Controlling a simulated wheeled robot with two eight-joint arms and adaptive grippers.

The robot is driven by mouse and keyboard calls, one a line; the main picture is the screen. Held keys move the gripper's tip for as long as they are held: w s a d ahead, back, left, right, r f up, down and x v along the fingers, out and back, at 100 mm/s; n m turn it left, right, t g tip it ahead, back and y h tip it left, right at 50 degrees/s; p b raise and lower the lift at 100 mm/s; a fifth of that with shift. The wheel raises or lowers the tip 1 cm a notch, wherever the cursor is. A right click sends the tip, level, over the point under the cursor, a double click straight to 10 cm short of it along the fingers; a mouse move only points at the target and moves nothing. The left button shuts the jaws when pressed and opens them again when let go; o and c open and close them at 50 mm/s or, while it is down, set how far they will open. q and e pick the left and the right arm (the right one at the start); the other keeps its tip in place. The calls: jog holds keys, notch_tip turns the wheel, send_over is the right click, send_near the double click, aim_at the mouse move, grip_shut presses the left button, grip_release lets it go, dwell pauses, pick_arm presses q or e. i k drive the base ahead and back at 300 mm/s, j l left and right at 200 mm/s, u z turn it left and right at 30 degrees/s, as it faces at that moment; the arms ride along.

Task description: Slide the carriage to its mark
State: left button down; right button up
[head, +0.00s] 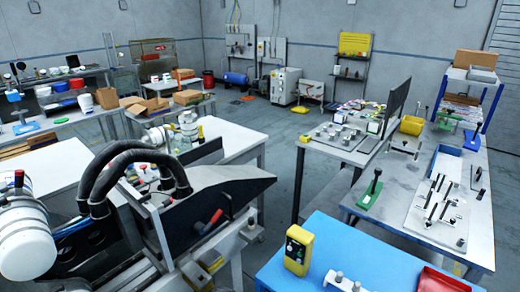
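A dark grey hopper-like machine (215,190) with a sloped side stands at the lower left on metal rails and brackets. I cannot tell which part of it, if any, is the carriage, and I make out no mark. Thick black hoses (130,158) loop over its left end. A white rounded cylinder with a red top piece (25,240) is at the left edge. Neither of my grippers can be made out in the head view, so their relation to the carriage is hidden.
A blue table (330,250) at the bottom holds a yellow control box (298,252) and a red tray (447,283). A grey workbench with fixtures (470,215) stands at the right. Grey floor (290,160) is clear between the benches.

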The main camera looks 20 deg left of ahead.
aim_at(124, 221)
jog(key=j+u, duration=0.1)
jog(key=u, duration=1.65)
